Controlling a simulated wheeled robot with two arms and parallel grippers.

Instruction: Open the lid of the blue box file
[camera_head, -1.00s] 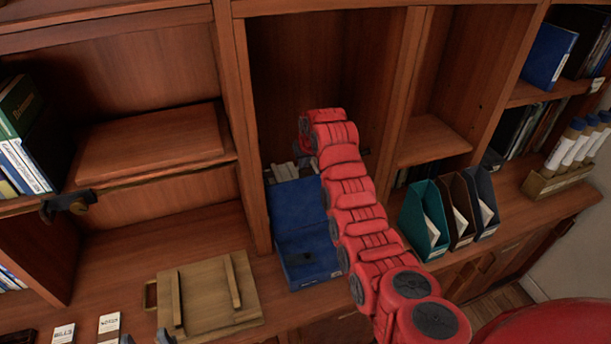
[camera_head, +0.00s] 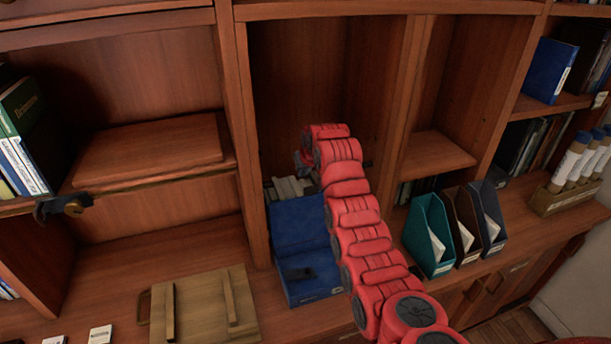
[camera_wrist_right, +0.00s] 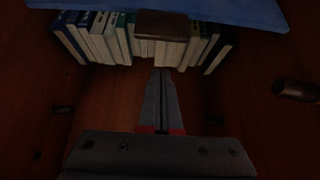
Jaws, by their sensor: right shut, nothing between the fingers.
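The blue box file (camera_head: 318,289) stands on the counter in the middle bay in the head view. Its blue lid (camera_head: 297,222) looks raised and leaning back, away from the front. A dark patch shows in the box; I cannot tell what it is. My right gripper (camera_head: 304,162) is behind and above the lid, partly hidden by my red arm. In the right wrist view this gripper (camera_wrist_right: 163,73) is shut and empty, its fingers towards a row of books. A blue panel (camera_wrist_right: 190,10), likely the lid, shows beyond them. My left gripper is not in view.
Books (camera_wrist_right: 110,35) stand in a row behind the lid. A wooden board (camera_head: 205,310) lies on the counter to the left. Teal, brown and dark magazine files (camera_head: 430,240) stand to the right. Upright wooden dividers bound the bay closely.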

